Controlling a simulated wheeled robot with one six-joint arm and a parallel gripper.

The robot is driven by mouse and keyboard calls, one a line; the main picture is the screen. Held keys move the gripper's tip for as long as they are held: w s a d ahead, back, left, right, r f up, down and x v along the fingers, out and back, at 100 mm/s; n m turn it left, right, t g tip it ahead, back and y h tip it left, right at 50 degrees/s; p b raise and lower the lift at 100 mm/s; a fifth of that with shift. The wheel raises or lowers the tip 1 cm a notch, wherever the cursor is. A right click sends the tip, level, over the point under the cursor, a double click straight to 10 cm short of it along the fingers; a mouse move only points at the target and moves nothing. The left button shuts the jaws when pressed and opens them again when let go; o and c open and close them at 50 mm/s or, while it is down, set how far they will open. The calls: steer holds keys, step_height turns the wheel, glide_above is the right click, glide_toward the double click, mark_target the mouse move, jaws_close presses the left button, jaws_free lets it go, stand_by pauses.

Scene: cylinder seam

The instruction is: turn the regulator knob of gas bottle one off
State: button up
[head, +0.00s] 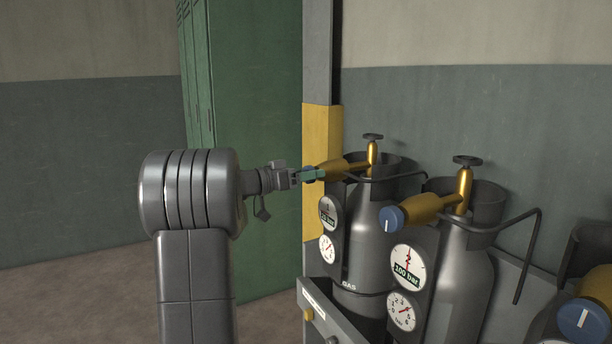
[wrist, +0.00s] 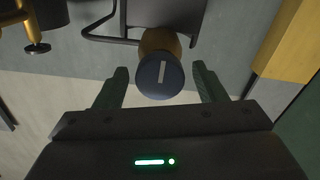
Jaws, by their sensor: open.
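The leftmost grey gas bottle (head: 372,240) stands in a rack and carries a brass regulator (head: 340,169). Its number cannot be read. Its blue round knob (wrist: 153,81) shows in the wrist view with a white mark, nearly upright in that picture and leaning slightly right. In the head view my gripper (head: 312,175) mostly covers this knob. My gripper (wrist: 160,69) is open, with one green finger on each side of the knob. Gaps show between the knob and both fingers.
A second bottle (head: 465,270) with a blue knob (head: 391,220) stands to the right, and another blue knob (head: 581,319) is at the lower right. Gauges (head: 407,266) hang below. A yellow and grey post (head: 320,150) and green locker (head: 250,130) are close by.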

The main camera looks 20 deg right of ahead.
steer(key=c, duration=1)
steer(key=shift+o, duration=0.2)
steer(key=shift+n, duration=0.3)
